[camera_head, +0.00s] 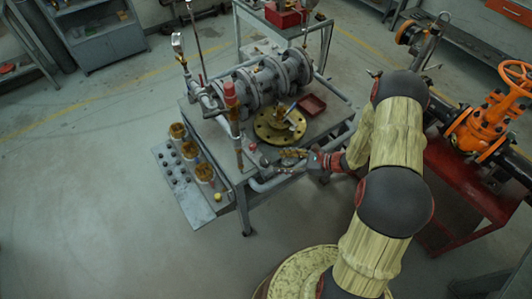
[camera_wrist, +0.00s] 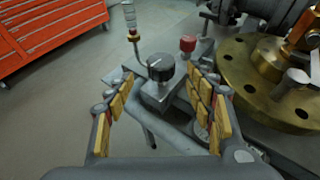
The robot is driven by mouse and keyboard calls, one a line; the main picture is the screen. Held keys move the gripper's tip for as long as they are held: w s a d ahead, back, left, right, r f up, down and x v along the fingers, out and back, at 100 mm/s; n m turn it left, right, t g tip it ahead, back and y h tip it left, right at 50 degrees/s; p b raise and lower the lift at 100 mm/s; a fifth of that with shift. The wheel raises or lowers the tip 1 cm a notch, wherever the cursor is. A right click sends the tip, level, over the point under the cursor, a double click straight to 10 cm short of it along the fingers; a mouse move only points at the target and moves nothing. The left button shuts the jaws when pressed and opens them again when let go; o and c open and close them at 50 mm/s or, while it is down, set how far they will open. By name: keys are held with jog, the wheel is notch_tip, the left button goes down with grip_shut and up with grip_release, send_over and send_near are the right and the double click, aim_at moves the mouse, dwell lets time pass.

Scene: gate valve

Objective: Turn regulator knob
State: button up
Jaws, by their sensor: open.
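The regulator knob (camera_wrist: 160,67) is black and round with a light pointer mark, and sits on a grey metal body in the wrist view. My gripper (camera_wrist: 162,88) is open, with tan-padded fingers left and right of the knob's line. The knob shows between and just beyond the fingertips, with no contact visible. In the head view my gripper (camera_head: 285,160) is at the front edge of the valve bench (camera_head: 318,130); the knob is too small there to make out clearly.
A brass flange (camera_wrist: 240,75) lies close right of my gripper. A small red knob (camera_wrist: 187,44) stands behind the regulator knob. A thin tube with a clear gauge (camera_wrist: 130,18) rises at its left. An orange handwheel valve (camera_head: 490,115) stands at the far right.

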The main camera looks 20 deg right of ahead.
aim_at(267, 160)
jog(key=shift+w+a+m, duration=0.3)
jog(key=shift+a, duration=0.1)
jog(key=x, duration=0.7)
jog(key=shift+r, duration=0.1)
jog(key=shift+c, duration=1)
jog(key=c, duration=1)
jog(key=shift+n+g+y+b, duration=0.7)
jog(key=shift+n+g+b, duration=0.15)
jog(key=shift+n, duration=0.25)
